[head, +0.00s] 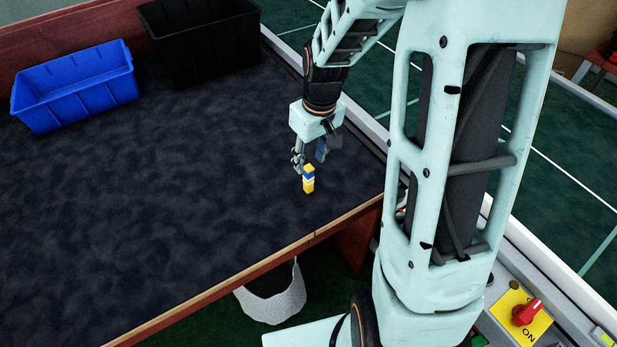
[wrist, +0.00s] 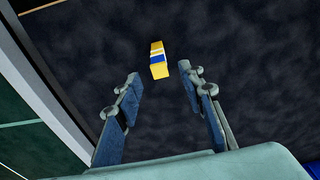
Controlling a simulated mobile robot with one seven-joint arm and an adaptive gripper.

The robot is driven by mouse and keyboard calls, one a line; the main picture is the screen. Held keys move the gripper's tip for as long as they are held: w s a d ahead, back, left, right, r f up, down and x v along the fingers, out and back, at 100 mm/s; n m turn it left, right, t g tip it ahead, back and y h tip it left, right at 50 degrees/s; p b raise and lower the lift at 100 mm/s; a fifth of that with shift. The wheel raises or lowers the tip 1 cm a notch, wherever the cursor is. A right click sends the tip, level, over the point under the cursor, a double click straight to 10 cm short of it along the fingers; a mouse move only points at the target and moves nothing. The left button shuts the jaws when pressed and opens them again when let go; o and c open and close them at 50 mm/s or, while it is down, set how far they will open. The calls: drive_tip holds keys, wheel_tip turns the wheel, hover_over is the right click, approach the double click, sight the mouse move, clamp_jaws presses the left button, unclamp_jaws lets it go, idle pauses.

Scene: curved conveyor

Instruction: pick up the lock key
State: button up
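The lock key is a small yellow block with a blue and white band. It shows in the head view (head: 308,179) near the front right edge of the dark table, and in the wrist view (wrist: 158,60) just beyond the fingertips. My gripper (head: 302,160) is above and beside it in the head view. In the wrist view my gripper (wrist: 159,78) is open, with its two fingers apart and nothing between them. The key lies a little ahead of the gap, toward the left fingertip. Whether a fingertip touches it cannot be told.
A blue bin (head: 75,88) and a black bin (head: 203,45) stand at the back left of the dark table (head: 150,190). A pale rail (head: 362,125) runs along the table's right side. The table's middle is clear. A red switch (head: 526,312) is at lower right.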

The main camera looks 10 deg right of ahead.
sight(309, 168)
drive_tip(key=f, duration=0.5)
drive_tip(key=shift+w+a+f, duration=0.15)
drive_tip(key=shift+w+f, duration=0.2)
drive_tip(key=shift+w, duration=0.05)
clamp_jaws()
